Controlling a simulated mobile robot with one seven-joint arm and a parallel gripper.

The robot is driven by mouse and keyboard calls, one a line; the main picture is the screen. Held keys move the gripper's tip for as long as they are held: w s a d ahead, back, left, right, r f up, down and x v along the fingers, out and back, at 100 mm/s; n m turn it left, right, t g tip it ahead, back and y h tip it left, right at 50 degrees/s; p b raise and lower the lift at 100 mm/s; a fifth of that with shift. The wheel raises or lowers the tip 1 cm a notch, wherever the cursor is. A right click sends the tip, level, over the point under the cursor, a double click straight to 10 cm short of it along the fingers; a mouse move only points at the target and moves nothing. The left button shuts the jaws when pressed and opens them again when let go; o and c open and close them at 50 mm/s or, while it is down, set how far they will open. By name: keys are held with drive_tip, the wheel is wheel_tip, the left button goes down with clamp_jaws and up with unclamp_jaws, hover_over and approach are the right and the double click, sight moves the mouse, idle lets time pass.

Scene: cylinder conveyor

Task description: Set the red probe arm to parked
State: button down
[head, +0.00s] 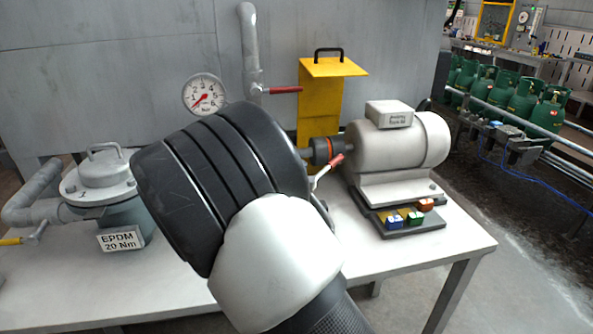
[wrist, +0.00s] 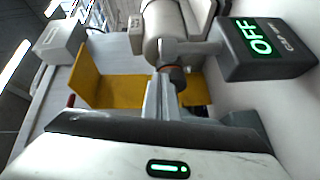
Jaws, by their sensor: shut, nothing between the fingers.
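A short lever with a red grip (head: 335,161) and a pale curved shank shows beside the motor coupling in the head view; it looks like the probe arm. No parked mark is readable on it. A second red handle (head: 285,90) sits on the grey pipe valve further back. My gripper (wrist: 161,82) is shut and empty in the wrist view, its fingers pointing towards the dark coupling (wrist: 172,76). The red grip cannot be made out between or beside the fingers there. In the head view my arm hides most of the gripper.
The cream motor (head: 395,145) stands on the white table (head: 465,240), beside the yellow guard (head: 318,110). A dark box with a green OFF display (wrist: 258,40) is close right of my fingers. A lidded pot (head: 100,180) stands left. The table's right front is clear.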

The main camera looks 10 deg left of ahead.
sight(326, 169)
drive_tip(key=s+p, duration=0.1)
drive_tip(key=p, duration=0.4)
drive_tip(key=a+m+h+p, duration=0.1)
drive_tip(key=p, duration=0.5)
drive_tip(key=shift+s+a+f+g, duration=0.15)
drive_tip(key=shift+s+a+g, duration=0.1)
drive_tip(key=shift+s+g, duration=0.15)
drive_tip(key=x, duration=1)
drive_tip(key=shift+d, duration=0.1)
